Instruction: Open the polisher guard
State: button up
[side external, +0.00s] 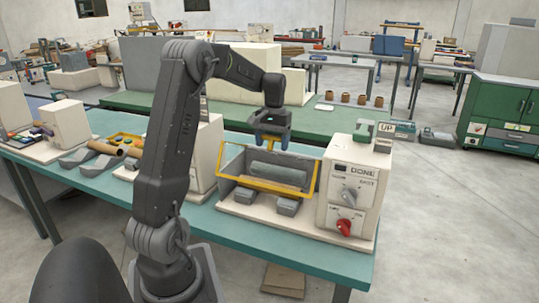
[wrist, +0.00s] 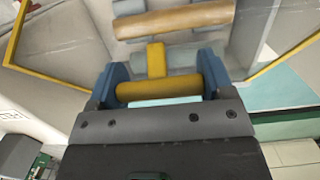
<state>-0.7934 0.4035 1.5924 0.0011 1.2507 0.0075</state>
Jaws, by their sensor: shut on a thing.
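The polisher guard (side external: 262,187) is a see-through panel with a yellow frame, on the polisher. Its yellow frame also shows at the left of the wrist view (wrist: 46,78). My gripper (side external: 270,143) is above the polisher's back part. In the wrist view my gripper (wrist: 158,90) has its blue fingers on either side of the guard's yellow handle bar (wrist: 150,92), shut on it. A yellow stem (wrist: 156,60) joins the bar to the guard. A roller (side external: 278,174) lies inside the housing. I cannot tell how far the guard is swung.
A control box (side external: 352,190) with dials and a red knob stands right of the polisher on the teal bench (side external: 300,272). Two grey blocks (side external: 288,206) sit in front of the housing. A cream machine (side external: 205,150) stands to its left.

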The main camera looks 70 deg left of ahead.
jog(key=w+a+r, duration=0.1)
jog(key=w+a, duration=0.1)
jog(key=w+a+r, duration=0.4)
jog(key=shift+w+a+r, duration=0.1)
jog(key=shift+w+a, duration=0.2)
jog(key=shift+a, duration=0.05)
jog(key=shift+w+a+r, duration=0.15)
jog(key=shift+w+a, duration=0.85)
jog(key=shift+w, duration=0.05)
jog(key=shift+a, duration=0.1)
